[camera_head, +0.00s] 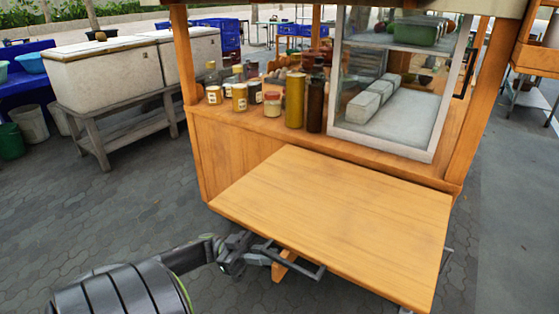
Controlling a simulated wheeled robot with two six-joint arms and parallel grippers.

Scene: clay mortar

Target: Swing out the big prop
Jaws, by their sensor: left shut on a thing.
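The leaf lies out from the cart, roughly flat. My right gripper is not in view.
The cart counter (240,118) behind the leaf holds jars, bottles and a glass case (395,85). A thin metal loop (446,262) shows at the leaf's right edge. White chests (105,75) stand at the left. The paving (110,210) left of the cart is clear.

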